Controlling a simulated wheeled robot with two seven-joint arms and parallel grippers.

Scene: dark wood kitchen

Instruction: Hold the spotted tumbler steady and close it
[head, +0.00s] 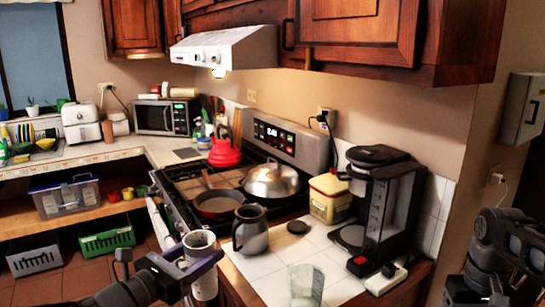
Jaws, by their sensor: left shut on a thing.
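The spotted tumbler (199,240), pale with dark specks, stands upright and open-topped at the lower middle, in front of the counter's left edge. My left gripper (204,262) is shut on its side, with fingers around the body. Its lower part is partly hidden by the gripper. A dark round disc that looks like a lid (297,227) lies flat on the white tiled counter, apart from the tumbler, to its right. My right arm's dark end (497,285) shows at the lower right edge, away from both; its fingers are not clear.
A clear glass (305,286) is at the counter's front. A yellow tin (330,198) and black coffee maker (378,205) stand behind and right. The stove holds a pan (219,203) and a lidded pot (271,181).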

